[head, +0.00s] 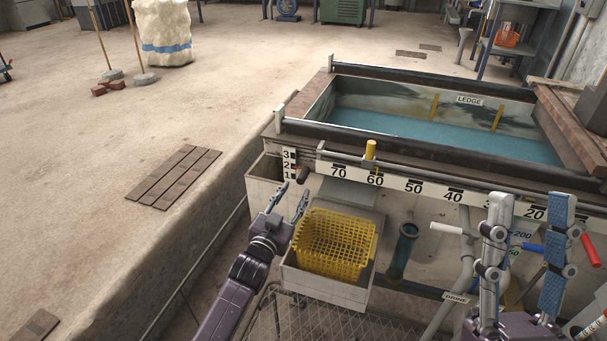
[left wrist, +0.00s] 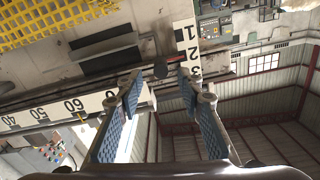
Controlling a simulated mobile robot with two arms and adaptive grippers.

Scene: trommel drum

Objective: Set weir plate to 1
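A short upright scale (head: 289,163) marked 1, 2, 3 is at the tank's near left corner, with 1 lowest. It appears upside down in the left wrist view (left wrist: 187,48). A small dark knob (head: 302,174) with a red part is beside its lower marks; it also shows in the left wrist view (left wrist: 160,69). I cannot tell its exact reading, and no weir plate is clearly visible. My left gripper (head: 295,190) is open just below the knob. In the left wrist view its fingers (left wrist: 158,88) frame the knob, apparently without touching. My right gripper (head: 531,200) is open and empty.
A horizontal number bar (head: 413,186) with a yellow slider (head: 371,150) near 60 runs along the tank front. A yellow basket (head: 337,243) sits in a pale box right of my left gripper. Red (head: 590,249) and blue handles are near my right gripper.

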